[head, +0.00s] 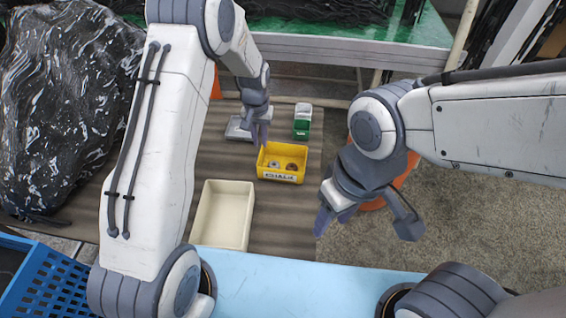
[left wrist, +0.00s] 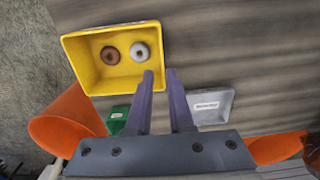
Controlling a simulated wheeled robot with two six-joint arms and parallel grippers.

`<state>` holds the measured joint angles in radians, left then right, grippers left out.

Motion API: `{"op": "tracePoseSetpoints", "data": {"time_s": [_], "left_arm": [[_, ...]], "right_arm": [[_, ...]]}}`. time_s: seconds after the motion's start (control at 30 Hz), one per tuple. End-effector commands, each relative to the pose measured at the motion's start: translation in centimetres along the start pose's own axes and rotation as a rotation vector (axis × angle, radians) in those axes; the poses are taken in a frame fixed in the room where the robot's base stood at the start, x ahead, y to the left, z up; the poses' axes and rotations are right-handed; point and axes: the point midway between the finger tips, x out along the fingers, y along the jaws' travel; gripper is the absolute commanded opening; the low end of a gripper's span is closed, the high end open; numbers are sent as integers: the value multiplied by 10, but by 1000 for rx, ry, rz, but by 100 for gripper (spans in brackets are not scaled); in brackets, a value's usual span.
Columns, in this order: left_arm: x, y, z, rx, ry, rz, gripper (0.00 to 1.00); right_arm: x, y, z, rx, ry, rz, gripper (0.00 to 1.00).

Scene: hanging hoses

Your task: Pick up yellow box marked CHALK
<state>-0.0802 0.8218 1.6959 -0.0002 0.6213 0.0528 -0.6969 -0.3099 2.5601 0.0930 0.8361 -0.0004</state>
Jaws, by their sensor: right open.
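The yellow box marked CHALK (head: 281,178) stands upright on the brown board, its label facing me. Two ring-shaped pieces, one brown and one pale, lie in it. In the left wrist view the box (left wrist: 84,62) is at upper left, seen from above. My left gripper (head: 261,136) points down at the box's far left edge. In the left wrist view its fingers (left wrist: 160,73) are apart with nothing between them, one overlapping the box wall and one outside it. Contact cannot be told. My right gripper (head: 362,222) is open and empty, right of the board.
A cream tray (head: 224,240) sits in front and left of the box. A green box (head: 302,122) and a grey tray (head: 237,130) are behind it. Orange cones (left wrist: 68,130) stand near. A black wrapped bundle (head: 62,100) and a blue crate (head: 52,284) are at left.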

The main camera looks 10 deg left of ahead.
Motion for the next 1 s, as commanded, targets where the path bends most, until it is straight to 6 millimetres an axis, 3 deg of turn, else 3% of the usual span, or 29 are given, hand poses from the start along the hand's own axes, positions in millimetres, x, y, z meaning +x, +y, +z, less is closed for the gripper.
{"op": "tracePoseSetpoints", "data": {"time_s": [0.2,0.47,0.73,1.0], "left_arm": [[35,0,1,-1,-6,0,20],[56,-1,2,-1,-5,0,20],[94,-3,3,0,-5,0,20],[102,-3,3,0,-2,0,20]], "right_arm": [[-6,0,0,0,0,0,50],[-12,-1,-1,0,0,0,50],[-24,-2,-1,0,0,0,50],[-24,-2,-1,0,0,0,50]]}}
